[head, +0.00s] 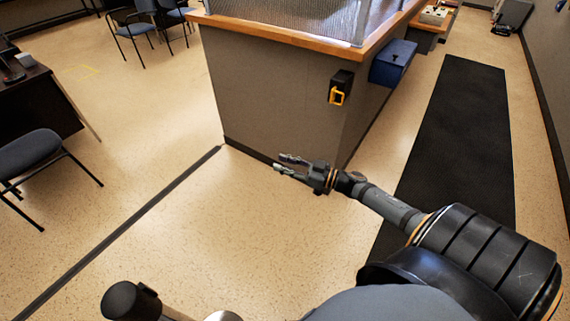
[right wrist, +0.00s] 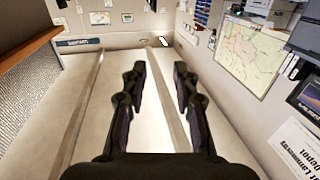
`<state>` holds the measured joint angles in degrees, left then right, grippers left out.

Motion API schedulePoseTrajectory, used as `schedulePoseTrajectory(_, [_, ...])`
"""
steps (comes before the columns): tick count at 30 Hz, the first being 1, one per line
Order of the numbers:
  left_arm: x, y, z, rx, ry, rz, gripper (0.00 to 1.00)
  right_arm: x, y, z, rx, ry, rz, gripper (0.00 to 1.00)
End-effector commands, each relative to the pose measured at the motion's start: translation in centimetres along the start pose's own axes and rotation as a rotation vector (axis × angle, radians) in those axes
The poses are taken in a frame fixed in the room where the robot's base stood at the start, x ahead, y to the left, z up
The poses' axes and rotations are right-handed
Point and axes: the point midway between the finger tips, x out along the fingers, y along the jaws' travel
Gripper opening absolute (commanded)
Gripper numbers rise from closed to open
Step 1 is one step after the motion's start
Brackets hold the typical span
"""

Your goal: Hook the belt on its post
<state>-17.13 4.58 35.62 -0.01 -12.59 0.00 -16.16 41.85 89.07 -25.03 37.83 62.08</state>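A small black unit with a yellow clip-like end (head: 338,90) is fixed to the end face of the counter, and it looks like the belt in its housing. No strap is seen drawn out. I cannot make out a post for certain. My right gripper (head: 284,164) is below and to the left of the black unit, in front of the counter's lower corner, apart from it. Its fingers are spread and empty. The right wrist view shows the same open fingers (right wrist: 158,76) with nothing between them. My left gripper is not in view.
The counter (head: 270,85) has a wooden top edge. A blue box (head: 393,63) hangs on its right side. A black mat (head: 460,140) runs along the right. Chairs (head: 38,160) and a dark desk stand at left. Open floor (head: 150,150) lies between, crossed by a dark strip (head: 110,240).

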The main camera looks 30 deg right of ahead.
Motion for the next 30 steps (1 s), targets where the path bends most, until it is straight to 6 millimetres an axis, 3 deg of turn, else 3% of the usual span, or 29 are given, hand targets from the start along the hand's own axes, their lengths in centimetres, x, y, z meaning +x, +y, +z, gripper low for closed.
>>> schedulePoseTrajectory(7, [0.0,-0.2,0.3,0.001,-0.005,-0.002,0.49,-1.0,0.0,0.1,0.000,-0.003,-0.002,0.29])
schedulePoseTrajectory(21, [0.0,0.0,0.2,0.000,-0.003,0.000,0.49,-10.1,-0.1,0.2,0.000,-0.010,-0.006,0.29])
schedulePoseTrajectory(30, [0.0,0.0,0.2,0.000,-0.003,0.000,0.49,-12.0,0.0,0.0,-0.001,0.000,0.000,0.29])
